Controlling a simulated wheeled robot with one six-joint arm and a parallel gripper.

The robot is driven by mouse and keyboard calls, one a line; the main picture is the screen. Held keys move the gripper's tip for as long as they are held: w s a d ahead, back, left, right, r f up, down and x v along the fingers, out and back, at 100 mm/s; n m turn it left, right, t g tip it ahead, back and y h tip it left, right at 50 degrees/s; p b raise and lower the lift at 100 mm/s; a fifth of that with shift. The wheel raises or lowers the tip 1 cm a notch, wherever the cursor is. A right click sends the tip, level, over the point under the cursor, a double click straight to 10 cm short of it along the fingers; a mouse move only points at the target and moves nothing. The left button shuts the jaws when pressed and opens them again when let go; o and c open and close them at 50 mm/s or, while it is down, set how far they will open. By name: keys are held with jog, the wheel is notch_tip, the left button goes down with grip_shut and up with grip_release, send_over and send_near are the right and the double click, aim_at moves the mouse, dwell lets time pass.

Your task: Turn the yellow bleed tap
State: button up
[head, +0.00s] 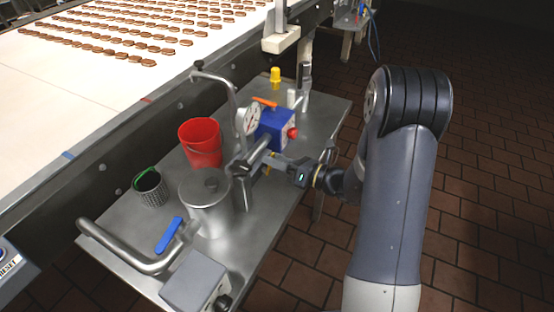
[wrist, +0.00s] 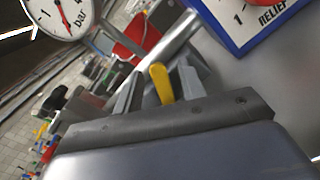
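The yellow bleed tap shows in the wrist view as a yellow lever (wrist: 161,82). It stands between the two grey fingers of my gripper (wrist: 158,90), with a narrow gap visible on each side, so the gripper looks open around it. Whether a finger touches the lever, I cannot tell. In the head view my gripper (head: 272,160) reaches from the right to the pipework below the blue box. Only a small yellow bit of the tap (head: 267,170) shows there, mostly hidden by the gripper and pipe.
A blue box (head: 275,128) with a red knob (head: 292,133) and a pressure gauge (head: 249,120) sit just above. A steel pot (head: 207,205), red bucket (head: 201,145), mesh cup (head: 151,190) and blue-handled lever (head: 168,235) stand on the steel table (head: 262,232). A conveyor (head: 60,95) runs behind.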

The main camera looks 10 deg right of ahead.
jog(key=shift+d, duration=0.1)
jog(key=v, duration=1)
jog(key=shift+s+d, duration=0.25)
